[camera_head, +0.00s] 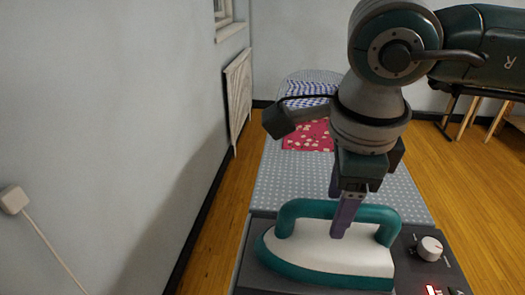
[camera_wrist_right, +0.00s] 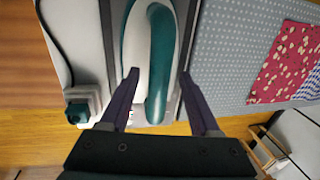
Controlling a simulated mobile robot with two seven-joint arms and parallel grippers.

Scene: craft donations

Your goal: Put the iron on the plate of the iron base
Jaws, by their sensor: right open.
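The iron (camera_head: 325,252), white with teal handle and trim, lies flat with its tip to the left in the head view. It appears to rest on the dark plate (camera_head: 262,222) of the iron base (camera_head: 408,240). My right gripper (camera_head: 338,215) is open above the iron, with its fingers reaching down at the handle. In the wrist view the iron's handle (camera_wrist_right: 158,65) runs between the two spread fingertips of my right gripper (camera_wrist_right: 159,73), with gaps at both sides. The iron hides most of the plate. My left gripper is not in view.
The base has a round knob (camera_head: 429,248) and a red-lit display. Behind it a grey dotted ironing board (camera_head: 285,185) carries a red patterned cloth (camera_head: 308,135) and a blue checked cloth (camera_head: 307,90). A wall stands close at left. Wooden floor is open at right.

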